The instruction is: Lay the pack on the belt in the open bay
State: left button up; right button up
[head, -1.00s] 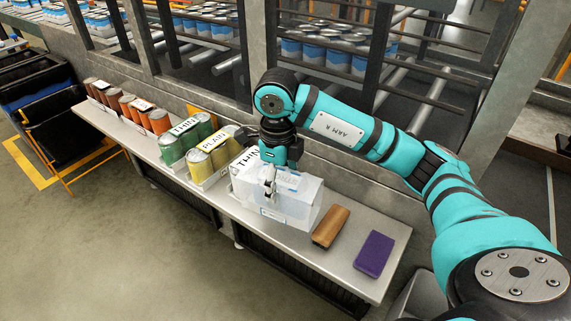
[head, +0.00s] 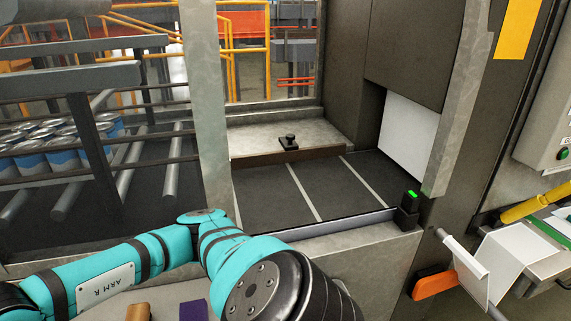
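The belt (head: 268,197) is a dark flat surface crossed by pale lines, inside an open bay between a grey post and a dark machine housing. It is empty. A white panel (head: 410,135) stands at the belt's right end. No pack shows in the current view.
A metal ledge with a black knob (head: 289,142) lies behind the belt. A small black unit with a green light (head: 411,202) stands at its front right corner. Left of the post (head: 208,110), rails front blue-and-white cans (head: 65,150). Brown (head: 138,312) and purple (head: 194,311) blocks show at the bottom.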

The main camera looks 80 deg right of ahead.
aim_at(315, 191)
jog(key=k+z, duration=0.3)
jog(key=k+l+z, duration=0.15)
jog(key=k+z, duration=0.15)
jog(key=i+l+z, duration=0.2)
jog(key=z, duration=0.2)
jog(key=i+l+z, duration=0.2)
jog(key=z, duration=0.2)
jog(key=i+l+z, duration=0.1)
jog(key=i+z, duration=0.3)
jog(key=i, duration=0.4)
